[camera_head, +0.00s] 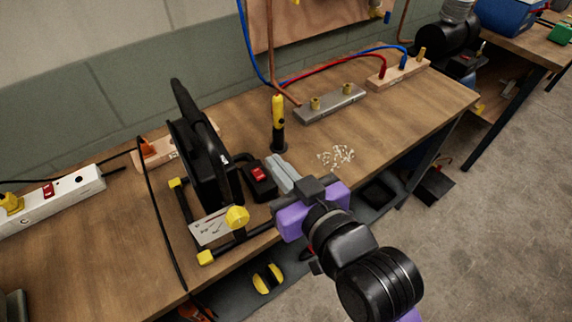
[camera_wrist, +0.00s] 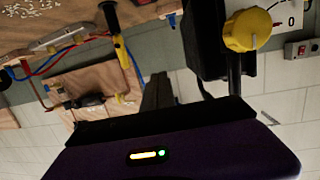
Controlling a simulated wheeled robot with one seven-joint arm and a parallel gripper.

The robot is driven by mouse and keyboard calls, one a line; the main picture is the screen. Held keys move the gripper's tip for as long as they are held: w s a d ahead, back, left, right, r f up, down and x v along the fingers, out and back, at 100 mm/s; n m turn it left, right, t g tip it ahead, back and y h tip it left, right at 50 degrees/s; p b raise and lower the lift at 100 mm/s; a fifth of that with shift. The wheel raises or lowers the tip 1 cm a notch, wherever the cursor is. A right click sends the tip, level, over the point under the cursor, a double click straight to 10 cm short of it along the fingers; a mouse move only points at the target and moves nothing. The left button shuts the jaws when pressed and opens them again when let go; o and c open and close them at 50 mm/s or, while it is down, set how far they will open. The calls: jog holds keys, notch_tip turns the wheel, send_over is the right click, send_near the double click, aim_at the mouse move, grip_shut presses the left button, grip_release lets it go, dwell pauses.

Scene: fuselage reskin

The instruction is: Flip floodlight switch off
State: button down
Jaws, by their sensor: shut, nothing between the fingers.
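A black switch box (camera_head: 261,188) with a red rocker (camera_head: 258,174) sits on the workbench, just right of a black reel-like unit on a stand (camera_head: 190,150). I cannot tell for sure that it is the floodlight's switch, nor the rocker's position. My gripper (camera_head: 275,166) is shut and empty, its grey fingers close beside the right side of the box. I cannot tell whether they touch it. In the wrist view, which looks upside down, the shut fingers (camera_wrist: 156,92) point away from the camera, and the red rocker is not visible there.
A yellow knob (camera_head: 237,217) on the stand is near my gripper. A yellow-and-black tool (camera_head: 278,125) stands upright behind the fingers. A white power strip (camera_head: 50,198) with a red switch lies at left. Small pale pieces (camera_head: 337,156) lie right.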

jog(key=f, duration=0.1)
jog(key=f+g, duration=0.1)
jog(key=f, duration=0.1)
jog(key=d+f+g, duration=0.1)
jog(key=shift+s+f+h, duration=0.2)
jog(key=shift+s+h, duration=0.1)
jog(key=shift+s, duration=0.1)
jog(key=shift+a, duration=0.1)
send_over(264, 185)
notch_tip(264, 185, down, 3)
jog(key=shift+f+p, duration=0.15)
jog(key=shift+p, duration=0.25)
notch_tip(264, 185, down, 3)
jog(key=shift+f, duration=0.65)
